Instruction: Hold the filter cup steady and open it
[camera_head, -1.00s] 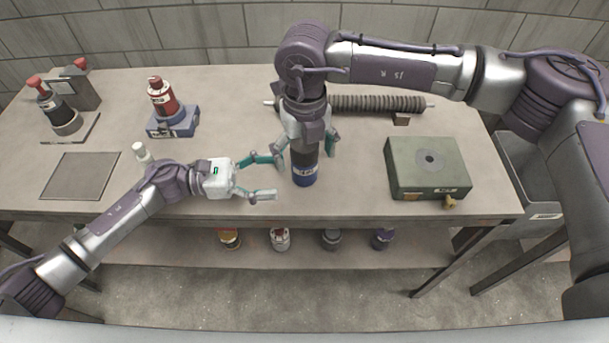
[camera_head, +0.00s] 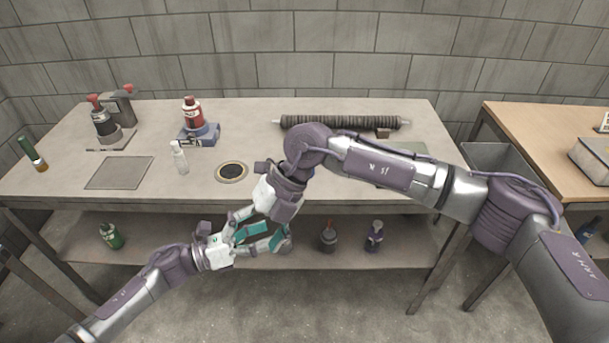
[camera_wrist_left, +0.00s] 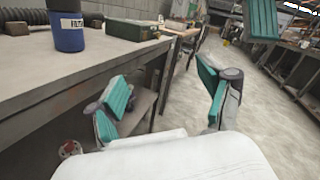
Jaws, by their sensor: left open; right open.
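The filter cup (camera_wrist_left: 68,32) stands upright on the table near its front edge in the left wrist view, with a blue lower part, a white label and a dark top cut by the frame.
A dark ribbed roll (camera_head: 340,122) lies at the back of the table. A green box (camera_wrist_left: 137,27) stands beyond the cup. Bottles sit on the lower shelf (camera_head: 180,240).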

